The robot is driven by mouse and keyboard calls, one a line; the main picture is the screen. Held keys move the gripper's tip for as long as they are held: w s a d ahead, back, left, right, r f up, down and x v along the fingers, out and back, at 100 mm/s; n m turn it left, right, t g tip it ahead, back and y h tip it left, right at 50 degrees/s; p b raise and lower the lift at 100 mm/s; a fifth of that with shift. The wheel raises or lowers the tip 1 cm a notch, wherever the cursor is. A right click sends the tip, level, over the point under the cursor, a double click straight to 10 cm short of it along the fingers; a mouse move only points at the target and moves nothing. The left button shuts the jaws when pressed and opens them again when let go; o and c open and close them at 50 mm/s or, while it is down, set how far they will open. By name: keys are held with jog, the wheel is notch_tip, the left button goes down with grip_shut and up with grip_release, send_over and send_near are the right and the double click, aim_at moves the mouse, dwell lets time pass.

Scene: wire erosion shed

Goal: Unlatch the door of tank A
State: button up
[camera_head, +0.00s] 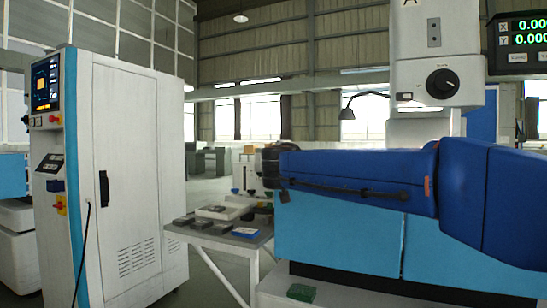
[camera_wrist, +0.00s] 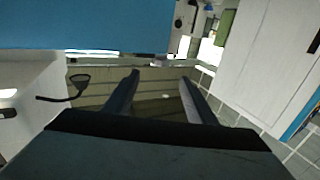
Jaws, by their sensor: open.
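The machine marked A (camera_head: 433,45) stands at the right in the head view. Its light-blue tank front (camera_head: 330,235) shows below my blue arm, which crosses in front of it. I cannot make out a door latch; my arm hides the upper part of the tank. My gripper (camera_head: 270,165) is at the arm's left end, near the tank's left corner, small and dark there. In the wrist view my gripper (camera_wrist: 160,77) has its two dark fingers apart with nothing between them. A flat light-blue surface fills the top left of that view; I cannot tell which part it is.
A white control cabinet (camera_head: 135,170) with a black handle stands at the left. Between it and the tank is a low table (camera_head: 240,243) bearing several blocks. A green block (camera_head: 301,292) lies at the tank's foot. A lamp (camera_head: 347,113) hangs behind my arm.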

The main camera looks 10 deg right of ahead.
jog(key=w+d, duration=0.1)
jog(key=w, duration=0.4)
jog(key=w+d, duration=0.1)
jog(key=w, duration=0.5)
jog(key=w+d, duration=0.1)
jog(key=w, duration=0.5)
jog(key=shift+w+d, duration=0.1)
jog(key=c, duration=1)
